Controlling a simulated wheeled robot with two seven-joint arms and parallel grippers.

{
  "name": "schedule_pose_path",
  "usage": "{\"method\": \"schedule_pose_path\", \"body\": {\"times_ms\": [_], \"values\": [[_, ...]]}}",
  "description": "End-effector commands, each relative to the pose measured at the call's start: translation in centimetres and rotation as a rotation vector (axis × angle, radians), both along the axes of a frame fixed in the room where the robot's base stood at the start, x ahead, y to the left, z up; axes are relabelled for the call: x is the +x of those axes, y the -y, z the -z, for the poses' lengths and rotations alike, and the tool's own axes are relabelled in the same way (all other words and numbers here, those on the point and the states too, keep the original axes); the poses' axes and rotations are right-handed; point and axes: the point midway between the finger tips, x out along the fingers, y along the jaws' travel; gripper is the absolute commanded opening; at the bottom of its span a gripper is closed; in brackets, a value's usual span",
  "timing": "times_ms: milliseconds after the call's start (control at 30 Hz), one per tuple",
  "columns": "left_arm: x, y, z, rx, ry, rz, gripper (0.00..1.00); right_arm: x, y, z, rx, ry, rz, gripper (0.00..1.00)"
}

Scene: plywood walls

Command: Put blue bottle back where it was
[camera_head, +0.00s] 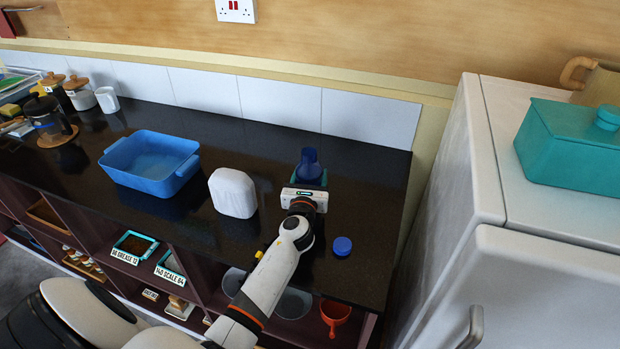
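The blue bottle (308,160) is on or just above the black counter, right of the white rounded block. Its upper part shows just beyond my gripper, and its lower part is hidden. My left gripper (308,180) reaches in from the lower left and is right at the bottle. Its dark fingers seem to be beside the bottle, but the hand body blocks the view. I cannot tell whether they are closed on it. My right gripper is not in view.
A white rounded block (233,193) and a blue tub (150,185) stand left of the gripper. A small round blue piece (342,246) lies to its right. A white fridge (490,170) bounds the right side. The counter (375,190) right of the gripper is mostly clear.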

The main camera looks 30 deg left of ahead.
Motion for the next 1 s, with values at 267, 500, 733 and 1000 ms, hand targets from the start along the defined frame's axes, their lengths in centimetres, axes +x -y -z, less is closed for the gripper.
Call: {"method": "schedule_pose_path", "body": {"times_ms": [267, 500, 733, 1000], "values": [[0.0, 0.0, 0.3, 0.0, 0.0, -0.001, 0.75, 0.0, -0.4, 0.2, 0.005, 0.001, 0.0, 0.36], [0.0, 0.0, 0.3, 0.0, 0.0, 0.0, 0.82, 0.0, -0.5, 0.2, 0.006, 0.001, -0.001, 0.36], [-0.8, 0.3, 0.1, 0.0, -0.002, 0.0, 0.82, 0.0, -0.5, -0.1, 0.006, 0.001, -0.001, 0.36], [-5.9, 2.7, 0.2, -0.002, -0.002, 0.0, 0.82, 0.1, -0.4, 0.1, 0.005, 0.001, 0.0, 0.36]]}}
